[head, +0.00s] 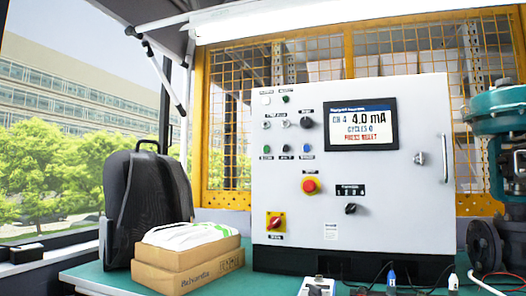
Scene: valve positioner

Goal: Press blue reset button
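A small blue button (307,148) is on the front of a white control panel (400,215), at the right end of a row of three small controls. I take it for the reset button; its label is too small to read. A display (363,124) to its right shows "4.0 mA", "CYCLES 0" and "PRESS RESET" in red. My gripper is not in view, and nothing covers the blue button.
A red-yellow switch (275,222) is lower left. A backpack (146,205) and cardboard boxes (185,262) stand left. A teal valve assembly (498,110) stands right. Cables and connectors (391,278) lie in front.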

